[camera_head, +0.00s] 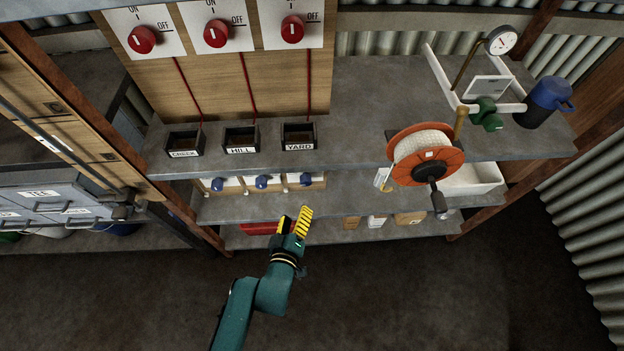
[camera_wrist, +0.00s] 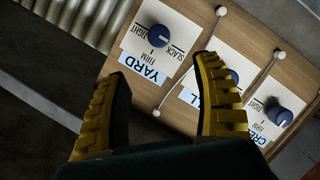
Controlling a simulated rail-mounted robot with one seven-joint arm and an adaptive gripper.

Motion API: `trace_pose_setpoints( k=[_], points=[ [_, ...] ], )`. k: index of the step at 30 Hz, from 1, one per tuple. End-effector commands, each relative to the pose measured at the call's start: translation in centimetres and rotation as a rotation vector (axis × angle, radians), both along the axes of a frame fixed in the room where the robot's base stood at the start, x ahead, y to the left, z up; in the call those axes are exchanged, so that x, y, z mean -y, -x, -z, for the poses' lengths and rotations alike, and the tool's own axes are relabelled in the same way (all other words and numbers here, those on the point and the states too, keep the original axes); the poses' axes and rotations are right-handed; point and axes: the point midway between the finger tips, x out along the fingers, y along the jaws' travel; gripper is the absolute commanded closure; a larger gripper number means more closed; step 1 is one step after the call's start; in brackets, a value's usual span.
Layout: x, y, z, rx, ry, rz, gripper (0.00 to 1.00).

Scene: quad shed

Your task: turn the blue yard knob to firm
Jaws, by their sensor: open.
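The blue yard knob (camera_wrist: 158,35) sits on a white plate with TIGHT, FIRM and SLACK marks and a blue YARD label (camera_wrist: 141,66), upside down in the wrist view. In the head view the yard knob (camera_head: 306,180) is the rightmost of three on a low wooden panel below the counter. I cannot tell clearly which mark its pointer faces. My gripper (camera_head: 296,217) has yellow ribbed fingers and is in front of the panel, just below the yard knob in the picture. In the wrist view my gripper (camera_wrist: 164,72) is open and empty, its fingers apart from the knob.
The hill knob (camera_wrist: 233,76) and the creek knob (camera_wrist: 279,115) are beside it. Thin posts with white round tops (camera_wrist: 221,11) stand between the plates. The counter (camera_head: 350,120) overhangs the panel. An orange reel (camera_head: 427,154) hangs to the right. Floor in front is clear.

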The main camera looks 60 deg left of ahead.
Motion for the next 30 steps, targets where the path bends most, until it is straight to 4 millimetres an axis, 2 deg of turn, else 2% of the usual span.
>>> trace_pose_setpoints(
  k=[3,15,21,29,30],
  points=[
    [-2.4,-1.7,1.2,0.002,-0.005,0.001,0.34],
    [-9.5,-6.9,3.7,0.001,-0.004,0.002,0.34],
    [-11.0,-7.9,4.0,0.000,-0.002,0.003,0.34],
    [-11.1,-8.0,3.8,0.000,-0.002,0.003,0.33],
    [-11.1,-8.0,3.8,0.000,-0.002,0.003,0.41]
  ],
)
